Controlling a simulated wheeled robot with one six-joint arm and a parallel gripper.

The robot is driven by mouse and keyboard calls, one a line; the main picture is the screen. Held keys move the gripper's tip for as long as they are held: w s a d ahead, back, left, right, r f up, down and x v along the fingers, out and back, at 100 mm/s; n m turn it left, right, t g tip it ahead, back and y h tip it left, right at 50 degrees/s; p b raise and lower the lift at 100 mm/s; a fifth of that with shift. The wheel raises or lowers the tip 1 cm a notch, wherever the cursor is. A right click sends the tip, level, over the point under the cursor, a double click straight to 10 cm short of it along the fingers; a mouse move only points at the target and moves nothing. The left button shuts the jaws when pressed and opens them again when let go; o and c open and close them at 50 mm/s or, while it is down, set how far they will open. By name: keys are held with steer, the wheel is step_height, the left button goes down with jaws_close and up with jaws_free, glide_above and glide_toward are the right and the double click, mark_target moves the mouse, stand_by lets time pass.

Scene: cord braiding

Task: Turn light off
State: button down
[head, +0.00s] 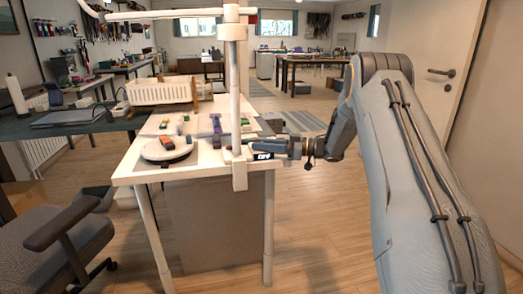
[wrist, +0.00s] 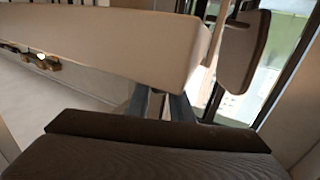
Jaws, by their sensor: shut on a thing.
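A white post (head: 235,90) with a long horizontal arm (head: 150,14) stands clamped at the front right corner of the white table (head: 125,176); it looks like a lamp stand. My gripper (head: 254,150) reaches in from the right, level with the tabletop, beside the post's clamp (head: 239,178). A small black label with white letters, seemingly "OFF" (head: 263,156), shows just below its tip. In the wrist view my grey fingers (wrist: 158,104) are close together, partly hidden behind a dark block (wrist: 150,150). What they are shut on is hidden. I see no lit lamp head.
A round white turntable (head: 166,150) and several small coloured items lie on the table. A white slatted basket (head: 158,91) stands behind. An office chair (head: 60,235) is at the left. A pale beam (wrist: 110,40) crosses close above the fingers in the wrist view. Floor to the right is clear.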

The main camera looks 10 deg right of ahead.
steer(key=shift+n+g+y+b, duration=0.5)
steer(key=shift+n+g+b, duration=0.6)
steer(key=shift+g, duration=0.5)
steer(key=shift+r+g, duration=0.1)
steer(key=shift+g, duration=0.2)
steer(key=c, duration=1.6)
jaws_free()
steer(key=shift+o, duration=0.2)
steer(key=shift+d, duration=0.1)
steer(key=d, duration=0.3)
steer(key=s+d, duration=0.1)
steer(key=d, duration=0.3)
steer(key=shift+s+d, duration=0.2)
steer(key=shift+d, duration=0.05)
